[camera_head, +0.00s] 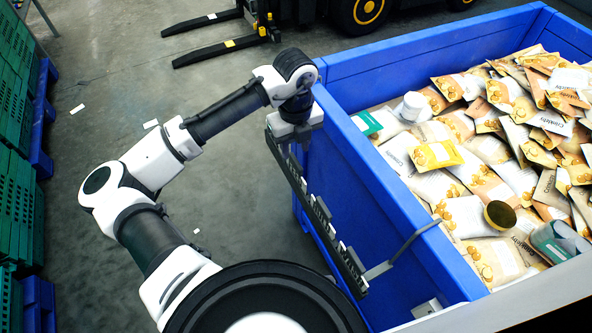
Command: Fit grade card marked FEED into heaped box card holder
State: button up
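The heaped box is a large blue bin (365,170) filled with printed food pouches. A dark rail (315,215) runs along the outside of its near-left wall, with several small pale pieces along it. I cannot tell whether these are grade cards, and no FEED marking is readable. A small light grey fitting (427,307) sits low on the box's outer wall near the bottom edge; I cannot tell if it is the card holder. My gripper (291,137) points down at the rail's far end, beside the box wall. Its fingers and anything between them are hidden or too small to tell.
A grey bent bracket (402,246) reaches from the rail over the box rim. A white-lidded jar (412,106) and a yellow packet (435,155) lie on the heap. Green crates (18,210) stand left; forklift forks (215,50) lie behind. The floor left of my arm is mostly clear.

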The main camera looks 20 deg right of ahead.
aim_at(296, 171)
notch_tip(296, 171, down, 4)
jog(key=shift+p, duration=0.3)
jog(key=f+p, duration=0.1)
jog(key=f, duration=0.3)
jog(key=shift+s+p, duration=0.4)
jog(key=shift+f, duration=0.55)
grip_shut()
